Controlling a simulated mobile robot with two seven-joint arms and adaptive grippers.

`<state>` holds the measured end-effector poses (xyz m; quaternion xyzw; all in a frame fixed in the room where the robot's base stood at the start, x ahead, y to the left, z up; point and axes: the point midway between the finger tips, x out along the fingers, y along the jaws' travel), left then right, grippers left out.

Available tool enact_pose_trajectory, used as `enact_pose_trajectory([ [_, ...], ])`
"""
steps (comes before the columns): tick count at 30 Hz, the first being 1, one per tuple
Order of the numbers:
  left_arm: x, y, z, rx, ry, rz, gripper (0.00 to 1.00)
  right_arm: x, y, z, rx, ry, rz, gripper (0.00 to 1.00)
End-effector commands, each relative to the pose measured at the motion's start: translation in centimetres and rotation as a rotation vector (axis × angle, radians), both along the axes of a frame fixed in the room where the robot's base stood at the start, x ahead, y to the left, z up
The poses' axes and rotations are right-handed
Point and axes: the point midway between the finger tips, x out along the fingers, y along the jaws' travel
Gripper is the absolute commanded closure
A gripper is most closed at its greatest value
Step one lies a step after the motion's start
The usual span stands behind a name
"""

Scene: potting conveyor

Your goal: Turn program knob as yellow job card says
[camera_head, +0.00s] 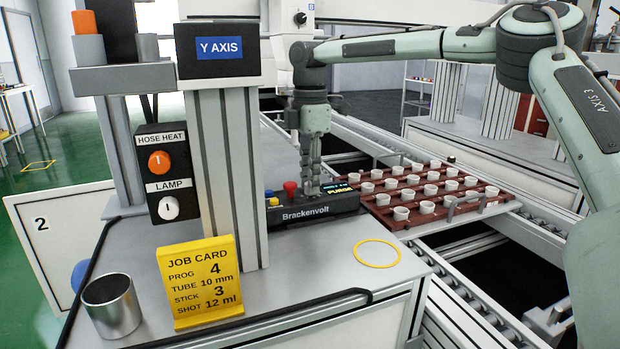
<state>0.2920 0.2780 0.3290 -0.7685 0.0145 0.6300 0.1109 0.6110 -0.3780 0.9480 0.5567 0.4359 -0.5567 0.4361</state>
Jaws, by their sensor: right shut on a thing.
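The yellow job card (203,283) stands upright on the bench and reads PROG 4, TUBE 10 mm, STICK 3, SHOT 12 ml. The black Brackenvolt control box (305,214) sits behind it to the right. It has a red button (290,188), a yellow button, a blue button and a small lit display (338,188) that seems to read PURGE. My right gripper (312,188) points straight down onto the box top between the red button and the display. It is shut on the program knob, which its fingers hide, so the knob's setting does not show. My left gripper is out of view.
A grey column with a Y AXIS sign (219,48) stands left of the box. A HOSE HEAT and LAMP switch panel (166,172) hangs beside it. A metal cup (112,305) stands front left. A yellow ring (377,254) marks bare bench. A tray of pots (415,221) lies right.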

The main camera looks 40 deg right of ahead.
Motion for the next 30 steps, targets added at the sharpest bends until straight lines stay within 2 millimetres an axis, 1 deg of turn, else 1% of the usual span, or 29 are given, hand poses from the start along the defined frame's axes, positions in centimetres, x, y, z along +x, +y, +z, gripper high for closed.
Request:
enact_pose_trajectory([
  [7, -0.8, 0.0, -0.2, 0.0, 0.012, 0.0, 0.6, 0.0, 0.0, 0.0, 0.0, 0.0, -0.003, 1.0],
  [15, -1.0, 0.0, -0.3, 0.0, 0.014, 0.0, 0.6, 0.0, 0.0, 0.0, 0.0, -0.001, -0.013, 1.0],
  [23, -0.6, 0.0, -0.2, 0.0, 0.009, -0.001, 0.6, 0.0, 0.0, 0.1, 0.0, -0.001, -0.049, 1.0],
  [30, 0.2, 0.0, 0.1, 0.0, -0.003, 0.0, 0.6, 0.0, 0.1, 0.0, 0.001, 0.0, -0.166, 1.0],
])
